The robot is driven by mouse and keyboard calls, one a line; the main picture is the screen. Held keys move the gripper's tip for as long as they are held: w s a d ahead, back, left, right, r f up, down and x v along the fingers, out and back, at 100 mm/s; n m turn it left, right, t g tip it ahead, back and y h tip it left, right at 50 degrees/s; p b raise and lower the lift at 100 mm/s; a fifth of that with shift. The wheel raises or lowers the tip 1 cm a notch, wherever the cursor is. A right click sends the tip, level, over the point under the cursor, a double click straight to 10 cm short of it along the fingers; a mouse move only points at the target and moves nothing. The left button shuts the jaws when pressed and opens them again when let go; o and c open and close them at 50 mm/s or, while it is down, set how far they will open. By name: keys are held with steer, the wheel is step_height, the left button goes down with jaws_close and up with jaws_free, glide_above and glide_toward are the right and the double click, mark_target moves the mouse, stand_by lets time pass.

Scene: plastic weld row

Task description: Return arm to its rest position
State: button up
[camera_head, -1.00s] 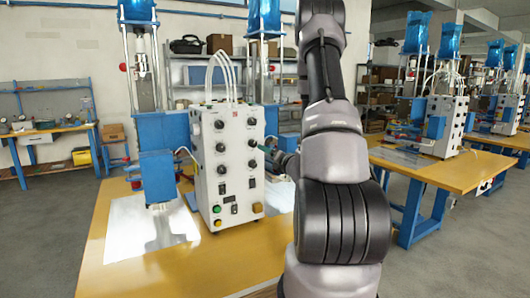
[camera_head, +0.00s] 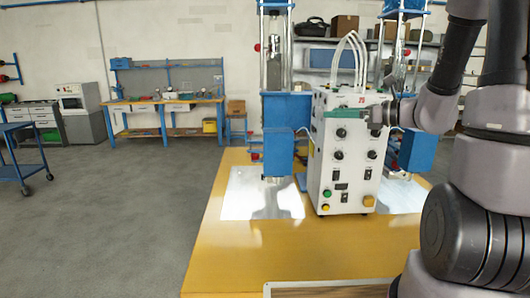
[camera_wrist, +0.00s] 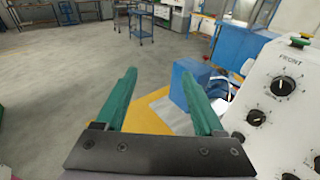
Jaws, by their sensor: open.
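My gripper (camera_head: 328,114) shows in the head view in front of the upper part of the white control box (camera_head: 325,160), pointing left. In the wrist view my gripper (camera_wrist: 157,88) has its two green fingers wide apart with nothing between them. The control box (camera_wrist: 285,100) is close on the right there, beside the right finger. I cannot tell the exact gap between them. My arm fills the right side of the head view, bent at the elbow.
The yellow table (camera_head: 240,262) bears blue press parts (camera_head: 279,152) and shiny metal plates (camera_head: 243,200). A blue cart (camera_head: 22,160) stands at far left, and a workbench (camera_head: 165,102) is along the back wall. The grey floor (camera_head: 120,210) between is open.

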steer(key=s+a+r+n+g+h, duration=0.1)
steer(key=s+a+n+g+h, duration=0.15)
steer(key=s+n, duration=0.45)
steer(key=s+a+n+g+h, duration=0.2)
steer(key=s+n+g, duration=0.2)
steer(key=s+n, duration=0.25)
steer(key=s+d+r+n+t+h, duration=0.4)
steer(key=d+r+n+h, duration=0.1)
steer(key=d+n+h, duration=0.2)
steer(key=shift+s+d+r+n, duration=0.25)
steer(key=shift+d+r+n, duration=0.15)
steer(key=shift+d+n, duration=0.25)
